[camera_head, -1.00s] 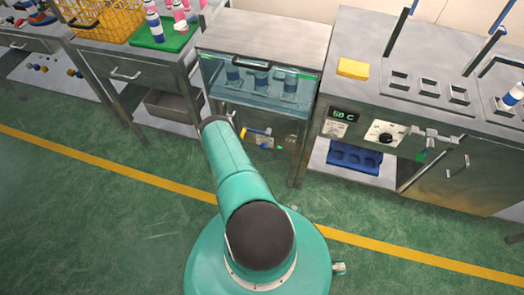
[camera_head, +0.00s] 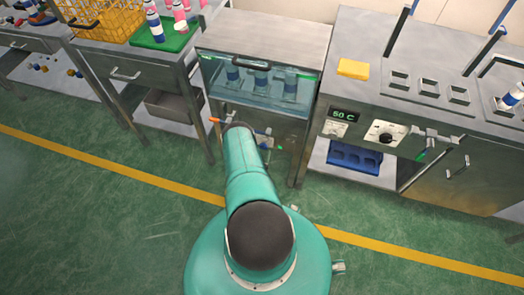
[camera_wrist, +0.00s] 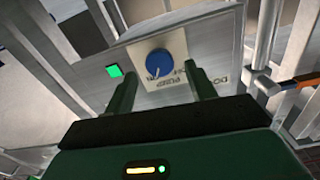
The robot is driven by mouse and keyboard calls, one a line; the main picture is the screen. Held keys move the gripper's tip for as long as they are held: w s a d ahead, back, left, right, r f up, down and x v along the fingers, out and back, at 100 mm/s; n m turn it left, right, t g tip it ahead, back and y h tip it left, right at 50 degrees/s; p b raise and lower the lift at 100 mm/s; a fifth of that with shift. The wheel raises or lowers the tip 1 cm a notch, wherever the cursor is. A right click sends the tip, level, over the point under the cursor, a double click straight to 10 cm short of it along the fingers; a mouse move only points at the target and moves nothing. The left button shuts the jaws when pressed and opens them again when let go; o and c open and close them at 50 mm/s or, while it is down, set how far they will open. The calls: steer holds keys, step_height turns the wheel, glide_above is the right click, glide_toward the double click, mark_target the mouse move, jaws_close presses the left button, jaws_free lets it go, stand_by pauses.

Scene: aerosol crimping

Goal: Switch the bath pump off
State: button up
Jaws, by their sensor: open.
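A round blue knob (camera_wrist: 159,63) with a pale pointer mark sits on a light plate on a steel panel. Upside-down lettering beside it seems to include "PUMP"; the rest is hard to read. The pointer points down in the wrist view. A green light (camera_wrist: 114,71) glows left of the knob. My gripper (camera_wrist: 162,82) is open, its two green fingers on either side of the knob in the picture; contact cannot be told. In the head view my arm mostly hides the gripper and this panel, below the glass-fronted bath (camera_head: 262,84).
An orange-tipped lever (camera_wrist: 303,80) stands right of the knob in the wrist view; its tip (camera_head: 214,120) shows left of my arm in the head view. A steel bench with a dial (camera_head: 386,134) is at right. Open green floor lies in front.

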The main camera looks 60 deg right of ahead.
steer(key=shift+w+d, duration=0.2)
steer(key=shift+d, duration=0.85)
steer(key=c, duration=1)
steer(key=shift+o, duration=0.2)
steer(key=shift+n, duration=0.3)
steer(key=n, duration=0.5)
steer(key=shift+a+f, duration=0.1)
steer(key=shift+a, duration=0.05)
steer(key=n, duration=0.6)
steer(key=shift+n, duration=0.3)
steer(key=o, duration=1)
steer(key=shift+c, duration=0.2)
